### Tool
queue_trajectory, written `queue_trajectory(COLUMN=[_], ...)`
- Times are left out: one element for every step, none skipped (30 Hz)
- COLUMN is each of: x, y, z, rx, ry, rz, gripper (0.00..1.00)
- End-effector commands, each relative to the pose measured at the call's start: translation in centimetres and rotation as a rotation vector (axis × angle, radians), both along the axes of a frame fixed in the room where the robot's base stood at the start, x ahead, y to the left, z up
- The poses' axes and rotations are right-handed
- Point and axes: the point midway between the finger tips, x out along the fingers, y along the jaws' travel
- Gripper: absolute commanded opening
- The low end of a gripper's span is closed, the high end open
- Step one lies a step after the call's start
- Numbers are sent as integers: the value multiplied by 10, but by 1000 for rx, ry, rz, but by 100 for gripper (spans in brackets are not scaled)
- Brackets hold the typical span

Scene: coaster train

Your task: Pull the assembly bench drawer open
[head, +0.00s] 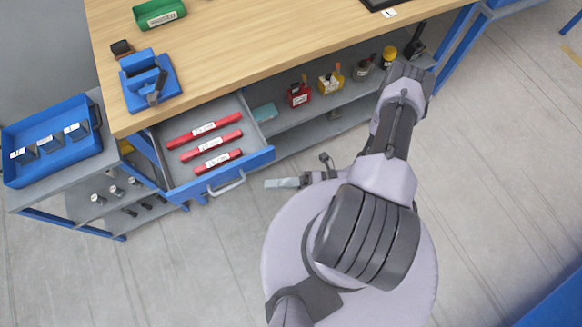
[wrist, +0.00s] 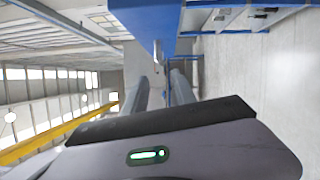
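The assembly bench drawer (head: 262,157) has a blue front and a grey inside. It stands pulled out at the bench's left end, with several inches of its inside showing. Three red labelled tools lie in it. Its pale bar handle (head: 228,185) is on the front. My gripper (head: 268,183) is just right of the handle in the head view and looks apart from it. In the wrist view my gripper (wrist: 160,82) has its two grey fingers apart with nothing held between them. The blue drawer front (wrist: 150,20) and handle (wrist: 158,52) show beyond the fingertips.
The wooden bench top (head: 250,40) holds a green bin (head: 158,12) and a blue vise-like fixture (head: 150,82). A lower shelf (head: 340,98) carries small containers. A grey side cart (head: 85,165) with a blue tray (head: 50,140) stands left.

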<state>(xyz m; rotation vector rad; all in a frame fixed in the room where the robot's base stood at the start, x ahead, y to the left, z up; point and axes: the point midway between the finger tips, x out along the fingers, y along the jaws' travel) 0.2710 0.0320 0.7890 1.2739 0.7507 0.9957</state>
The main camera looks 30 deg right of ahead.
Motion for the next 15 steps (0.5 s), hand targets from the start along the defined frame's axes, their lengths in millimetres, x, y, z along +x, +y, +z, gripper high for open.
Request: queue_trajectory(x=[-4,-7,-11,-13,-15,-17,-18,-19,-20,-20,-20,-21,-20,-20,-20], y=[-13,-20,-27,-32,-36,-40,-42,-44,-45,-46,-46,-46,-46,-46,-46], z=[0,-1,-2,-2,-3,-3,-3,-3,-4,-4,-4,-4,-4,-4,-4], rx=[-2,-2,-2,-1,-1,-1,0,-1,-1,-1,0,0,0,0,0], ry=[-2,-2,-2,-1,-1,-1,-1,0,0,0,0,0,0,0,0], rz=[-7,-6,-5,-4,-3,-2,-2,-1,0,0,1,1,1,1,1], gripper=[32,32,32,32,32,32,32,32,32,32,32,32,32,32,32])
